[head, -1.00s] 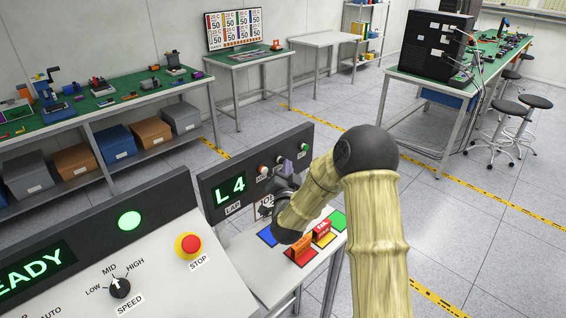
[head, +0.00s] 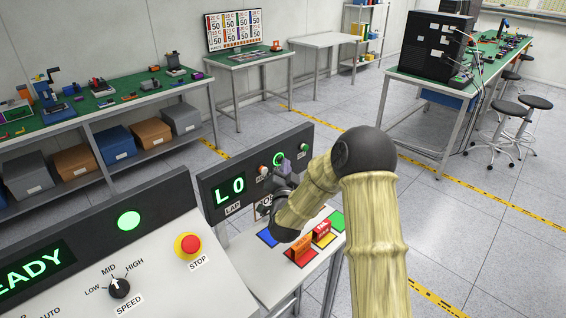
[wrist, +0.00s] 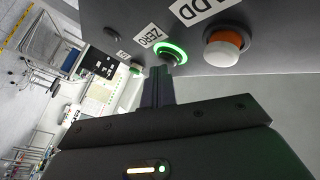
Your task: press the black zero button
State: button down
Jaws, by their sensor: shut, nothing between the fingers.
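The black zero button (wrist: 172,56) sits inside a lit green ring under the ZERO label (wrist: 151,35) in the wrist view. Its lit ring also shows in the head view (head: 279,158), on the dark panel (head: 240,183) with a green display (head: 229,189) reading "L 0". My gripper (wrist: 159,72) is shut and empty. Its fingertips are right at the zero button and overlap the lower edge of the ring in the wrist view. Whether they touch the cap I cannot tell. In the head view my gripper (head: 284,168) is partly hidden by its own wrist.
An orange-and-white button (wrist: 226,44) with an ADD label is on one side of zero. Below the panel stands a small table (head: 265,274) with coloured squares. A control console (head: 160,262) is at the near left.

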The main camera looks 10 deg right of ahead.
jog(key=shift+s, duration=0.1)
jog(key=shift+s+d+b, duration=0.45)
jog(key=shift+s+d, duration=0.15)
jog(key=shift+s, duration=0.15)
jog(key=s+d+b, duration=0.1)
jog(key=s, duration=0.1)
jog(key=s+d+b, duration=0.1)
jog(key=s+d, duration=0.1)
dwell(0.5)
jog(key=shift+a, duration=0.1)
dwell(0.4)
